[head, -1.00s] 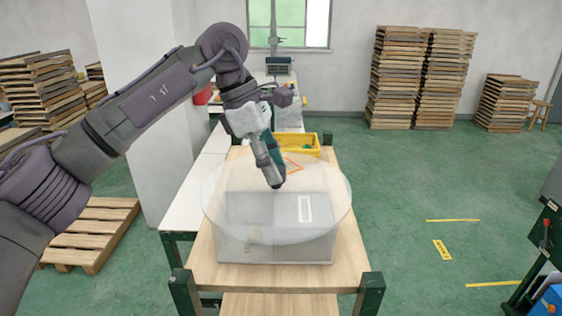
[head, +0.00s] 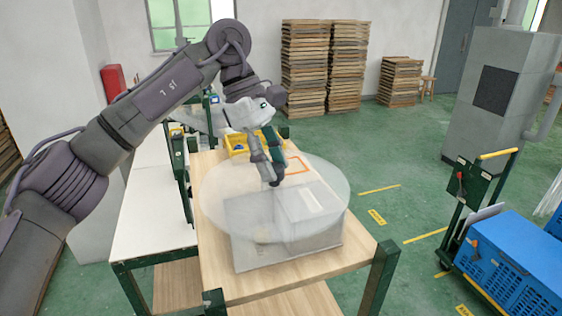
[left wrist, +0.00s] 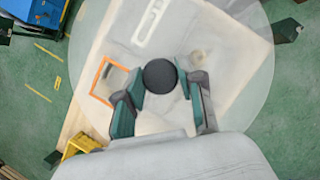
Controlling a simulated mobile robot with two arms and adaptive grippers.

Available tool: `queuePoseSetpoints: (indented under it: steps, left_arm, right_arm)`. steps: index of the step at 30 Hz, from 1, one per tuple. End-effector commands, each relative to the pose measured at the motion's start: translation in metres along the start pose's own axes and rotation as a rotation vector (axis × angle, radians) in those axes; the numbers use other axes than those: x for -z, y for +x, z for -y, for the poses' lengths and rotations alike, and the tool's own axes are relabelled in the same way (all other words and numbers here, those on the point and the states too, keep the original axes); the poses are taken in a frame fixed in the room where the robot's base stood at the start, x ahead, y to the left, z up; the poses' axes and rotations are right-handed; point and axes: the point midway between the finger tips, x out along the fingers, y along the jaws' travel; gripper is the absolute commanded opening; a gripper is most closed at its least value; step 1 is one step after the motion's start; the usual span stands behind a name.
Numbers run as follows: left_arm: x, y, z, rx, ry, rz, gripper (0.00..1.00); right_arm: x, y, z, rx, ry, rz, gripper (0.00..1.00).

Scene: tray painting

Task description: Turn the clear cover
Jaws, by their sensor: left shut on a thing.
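The clear cover (head: 228,203) is a round, see-through disc above a grey box (head: 290,250) on the wooden table. Its edge overhangs the box, and I cannot tell whether it touches the box. My left gripper (head: 276,182) reaches down to the middle of the cover. In the left wrist view its two fingers are shut on a round black knob (left wrist: 160,76) at the cover's centre. The cover's clear rim (left wrist: 262,85) spreads around the fingers there. My right gripper is in neither current view.
A yellow bin (head: 236,148) and an orange square outline (head: 300,163) lie behind the cover on the table. A white bench (head: 150,225) adjoins on the left. Blue crates (head: 510,260) on a cart stand right. Green floor between is open.

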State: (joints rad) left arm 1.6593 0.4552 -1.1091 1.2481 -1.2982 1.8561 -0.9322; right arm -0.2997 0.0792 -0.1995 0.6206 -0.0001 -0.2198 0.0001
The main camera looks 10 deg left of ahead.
Motion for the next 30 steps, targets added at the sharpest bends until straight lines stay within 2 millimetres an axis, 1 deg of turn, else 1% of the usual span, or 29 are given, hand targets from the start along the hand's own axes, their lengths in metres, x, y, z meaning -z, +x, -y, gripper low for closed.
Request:
queuePoseSetpoints:
  steps: [13, 14, 15, 18, 26, 30]
  left_arm:
    - [0.0027, -0.0010, 0.0008, 0.001, 0.002, -0.005, 0.00]
    - [0.0027, -0.0009, 0.0008, 0.001, 0.002, -0.005, 0.41]
    - [0.0026, -0.0009, 0.0008, 0.001, 0.002, -0.005, 0.48]
    - [0.0024, -0.0009, 0.0007, 0.000, 0.002, -0.004, 0.63]
    - [0.0020, -0.0009, 0.0006, 0.000, 0.003, -0.002, 0.63]
    - [0.0017, -0.0081, 0.0003, -0.002, 0.003, -0.002, 0.63]
  right_arm:
    - [0.0002, 0.0001, -0.0017, -0.002, -0.001, 0.000, 0.40]
    - [0.0001, 0.0001, -0.0018, -0.002, -0.001, 0.000, 0.40]
    - [0.0001, 0.0001, -0.0019, -0.002, -0.001, 0.000, 0.40]
    - [0.0001, 0.0001, -0.0019, -0.002, -0.001, 0.000, 0.40]
    - [0.0000, 0.0002, -0.0023, -0.003, -0.002, 0.000, 0.40]
    - [-0.0002, 0.0002, -0.0023, -0.003, -0.002, 0.001, 0.40]
